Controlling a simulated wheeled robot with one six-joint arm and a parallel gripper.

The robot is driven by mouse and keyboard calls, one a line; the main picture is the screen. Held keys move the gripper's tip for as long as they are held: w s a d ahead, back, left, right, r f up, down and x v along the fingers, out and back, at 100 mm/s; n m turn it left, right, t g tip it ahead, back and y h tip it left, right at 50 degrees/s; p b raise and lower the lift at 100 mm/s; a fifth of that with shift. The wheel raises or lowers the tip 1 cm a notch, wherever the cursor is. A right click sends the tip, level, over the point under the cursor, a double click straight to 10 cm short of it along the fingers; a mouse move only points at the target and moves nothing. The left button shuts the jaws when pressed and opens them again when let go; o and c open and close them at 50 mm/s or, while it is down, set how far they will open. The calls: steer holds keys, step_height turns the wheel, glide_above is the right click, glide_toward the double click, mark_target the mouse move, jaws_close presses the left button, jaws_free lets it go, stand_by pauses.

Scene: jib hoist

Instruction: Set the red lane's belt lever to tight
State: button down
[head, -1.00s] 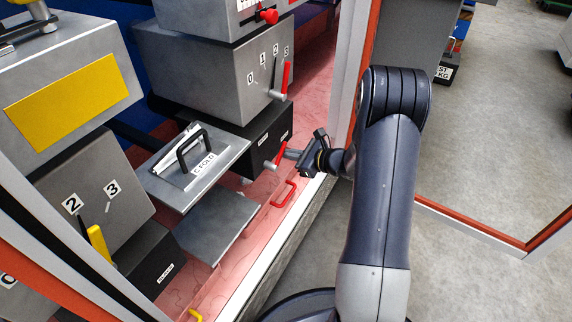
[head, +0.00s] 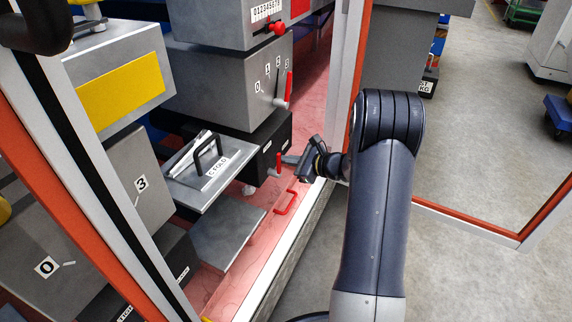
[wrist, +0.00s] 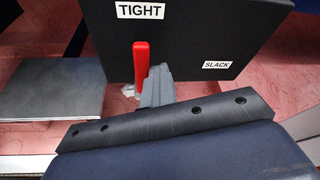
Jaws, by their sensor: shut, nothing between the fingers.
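The red belt lever (wrist: 141,62) stands nearly upright on the front of a black box (wrist: 210,32) in the wrist view. Its tip points up at the TIGHT label (wrist: 142,10); the SLACK label (wrist: 217,64) lies to its right. My gripper (wrist: 157,88) is shut and empty, close against the lever's right side; I cannot tell whether it touches. The lever's lower end is partly hidden behind the fingers. In the head view, the lever (head: 279,160) shows just left of my gripper (head: 290,160).
A grey box with a numbered red lever (head: 289,88) sits above the black box. A C-FOLD tray (head: 210,178) and a grey plate (head: 228,232) are to the left. A red handle (head: 286,202) lies below. White-and-orange frame posts (head: 345,85) flank the opening.

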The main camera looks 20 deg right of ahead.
steer(key=shift+s+a+n, duration=0.25)
steer(key=shift+a+n, duration=0.05)
stand_by(0.5)
steer(key=p+v, duration=0.3)
steer(key=v, duration=0.8)
steer(key=shift+w+d+f, duration=0.1)
steer(key=shift+w, duration=0.05)
steer(key=b+x, duration=0.2)
steer(key=x, duration=0.6)
steer(key=shift+w+a+b, duration=0.2)
steer(key=shift+w+b, duration=0.1)
steer(key=shift+b, duration=0.05)
